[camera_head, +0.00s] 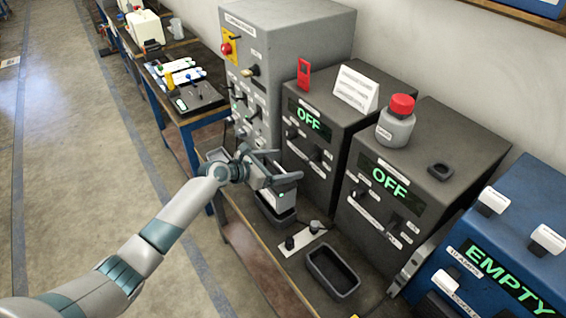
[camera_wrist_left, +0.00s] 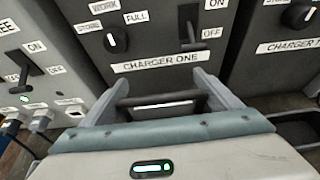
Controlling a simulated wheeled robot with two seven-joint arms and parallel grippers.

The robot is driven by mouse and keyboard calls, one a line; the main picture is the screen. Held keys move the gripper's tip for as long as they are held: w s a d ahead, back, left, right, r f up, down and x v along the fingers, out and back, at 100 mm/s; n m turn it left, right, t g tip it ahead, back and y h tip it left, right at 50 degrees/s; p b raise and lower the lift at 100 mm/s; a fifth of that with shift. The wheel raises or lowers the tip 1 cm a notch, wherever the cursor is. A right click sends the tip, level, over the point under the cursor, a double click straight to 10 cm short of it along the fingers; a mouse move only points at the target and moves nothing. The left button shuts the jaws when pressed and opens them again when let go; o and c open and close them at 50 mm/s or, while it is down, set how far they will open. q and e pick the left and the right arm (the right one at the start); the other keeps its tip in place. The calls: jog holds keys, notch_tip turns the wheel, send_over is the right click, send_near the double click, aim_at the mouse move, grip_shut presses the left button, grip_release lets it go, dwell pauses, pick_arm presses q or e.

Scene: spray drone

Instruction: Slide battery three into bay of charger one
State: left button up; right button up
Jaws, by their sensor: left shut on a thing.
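Charger one (camera_head: 318,168) is a dark grey box with a green OFF display, left of a similar charger. Its name label shows in the left wrist view (camera_wrist_left: 160,62), with a knob and a lever above. My left gripper (camera_head: 274,170) is in front of the charger's lower front, shut on a battery (camera_head: 284,199). The battery is dark with a pale face. In the wrist view its dark top edge (camera_wrist_left: 160,99) shows between the fingers. A dark tray-like bay (camera_head: 276,217) lies just below; I cannot tell whether the battery touches it. The battery's number is unreadable. My right gripper is not in view.
The second charger (camera_head: 385,185) also reads OFF. A red-capped bottle (camera_head: 396,126) stands on it. An empty dark tray (camera_head: 333,271) and a small plate with knobs (camera_head: 301,240) lie on the bench to the right. A grey control cabinet (camera_head: 262,75) stands close on the left.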

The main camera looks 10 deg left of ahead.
pick_arm(q)
jog(key=shift+w+f+b, duration=0.15)
jog(key=shift+f+b, duration=0.25)
jog(key=shift+f, duration=0.15)
dwell(0.4)
jog(key=shift+p, duration=0.4)
dwell(0.3)
dwell(0.5)
jog(key=shift+p, duration=0.75)
dwell(1.2)
jog(key=shift+f, duration=0.35)
dwell(0.5)
jog(key=shift+f+b, duration=1.7)
jog(key=shift+f, duration=0.8)
dwell(0.5)
